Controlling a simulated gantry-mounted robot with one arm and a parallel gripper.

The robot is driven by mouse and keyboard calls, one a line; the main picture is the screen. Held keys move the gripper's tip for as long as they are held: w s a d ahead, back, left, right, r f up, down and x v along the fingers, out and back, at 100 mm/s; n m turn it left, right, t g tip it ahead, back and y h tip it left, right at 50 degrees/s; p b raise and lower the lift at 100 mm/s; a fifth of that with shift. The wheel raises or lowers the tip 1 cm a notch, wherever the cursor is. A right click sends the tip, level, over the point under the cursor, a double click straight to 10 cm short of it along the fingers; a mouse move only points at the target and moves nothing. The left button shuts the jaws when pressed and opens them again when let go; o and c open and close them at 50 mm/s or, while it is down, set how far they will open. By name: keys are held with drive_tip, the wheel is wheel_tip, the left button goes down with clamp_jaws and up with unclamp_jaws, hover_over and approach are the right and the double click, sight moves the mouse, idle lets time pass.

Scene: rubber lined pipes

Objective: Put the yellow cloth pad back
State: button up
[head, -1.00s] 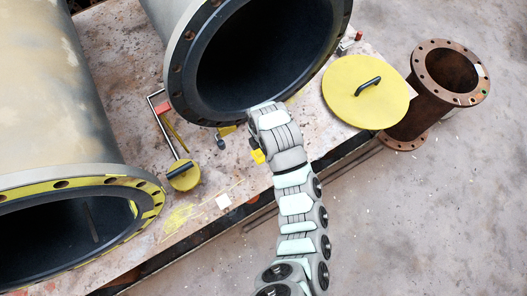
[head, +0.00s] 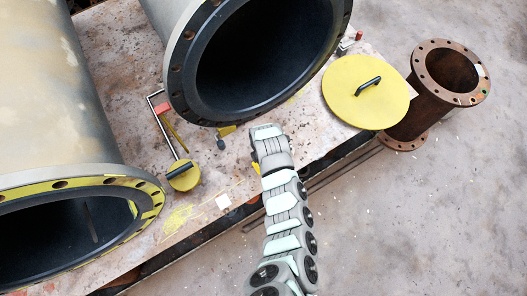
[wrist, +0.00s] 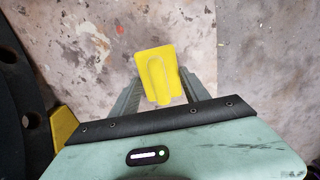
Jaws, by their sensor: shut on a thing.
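The yellow cloth pad (wrist: 157,73) is between the two fingers of my gripper (wrist: 162,88) in the wrist view. It has a raised ridge along its middle. My gripper is shut on it. In the head view my arm's end is just in front of the right big pipe's rim, over the table's front part. Only a small yellow sliver (head: 255,167) shows beside it there, and the fingers are hidden.
Two big black-lined pipes (head: 182,53) (head: 20,184) lie on the stained table (head: 245,185). A yellow disc with a black handle (head: 352,100) is at right, a small yellow round tool (head: 184,181) at left. A white square (head: 223,201) lies near the front edge. A rusty flanged pipe (head: 425,108) stands on the floor.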

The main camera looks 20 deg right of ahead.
drive_tip(key=o, duration=1.2)
wheel_tip(320, 180, up, 12)
drive_tip(key=shift+p, duration=0.3)
